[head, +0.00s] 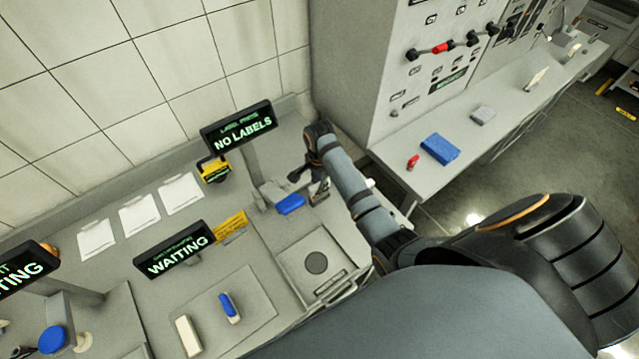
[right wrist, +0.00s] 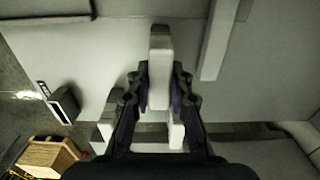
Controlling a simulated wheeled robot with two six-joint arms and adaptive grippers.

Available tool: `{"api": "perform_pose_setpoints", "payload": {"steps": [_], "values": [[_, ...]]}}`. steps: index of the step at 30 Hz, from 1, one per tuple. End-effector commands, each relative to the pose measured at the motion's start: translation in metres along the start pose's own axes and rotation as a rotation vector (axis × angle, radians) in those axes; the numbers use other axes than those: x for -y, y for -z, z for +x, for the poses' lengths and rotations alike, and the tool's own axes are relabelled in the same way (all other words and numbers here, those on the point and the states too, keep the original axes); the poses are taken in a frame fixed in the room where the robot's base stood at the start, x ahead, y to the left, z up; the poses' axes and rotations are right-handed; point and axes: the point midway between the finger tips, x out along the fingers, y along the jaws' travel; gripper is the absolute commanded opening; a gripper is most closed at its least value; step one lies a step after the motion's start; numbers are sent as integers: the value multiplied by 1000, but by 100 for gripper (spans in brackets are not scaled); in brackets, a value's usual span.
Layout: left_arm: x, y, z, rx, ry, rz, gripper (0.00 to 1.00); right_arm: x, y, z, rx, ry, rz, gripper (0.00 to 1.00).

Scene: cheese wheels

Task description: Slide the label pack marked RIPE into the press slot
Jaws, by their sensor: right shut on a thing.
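My right gripper (head: 312,182) is at the press area on the bench, below the sign (head: 240,127) that reads LABEL PRESS, NO LABELS. In the right wrist view, the gripper (right wrist: 160,85) is shut on a pale, narrow block (right wrist: 160,65), which looks like the label pack. It points straight ahead between the fingers. No RIPE marking is readable on it. A grey surface lies in front of and around the pack. I cannot make out the slot or tell whether the pack touches it. My left gripper is not in view.
A blue block (head: 290,204) lies close to the right gripper. A blue-and-white piece (head: 230,307) and a pale piece (head: 187,335) lie on a mat. A tall grey control cabinet (head: 370,70) rises to the right.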

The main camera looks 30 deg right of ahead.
Motion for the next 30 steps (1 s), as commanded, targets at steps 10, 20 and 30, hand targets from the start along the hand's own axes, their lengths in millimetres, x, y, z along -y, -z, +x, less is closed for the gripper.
{"api": "perform_pose_setpoints", "payload": {"steps": [10, 20, 30], "values": [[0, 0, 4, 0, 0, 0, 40, 0, 0, 9, 0, 0, 0, 0], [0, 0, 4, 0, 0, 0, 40, 0, 0, 12, 0, 0, 0, 44], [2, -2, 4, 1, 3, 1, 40, 0, 0, 9, 0, 1, 0, 46]]}}
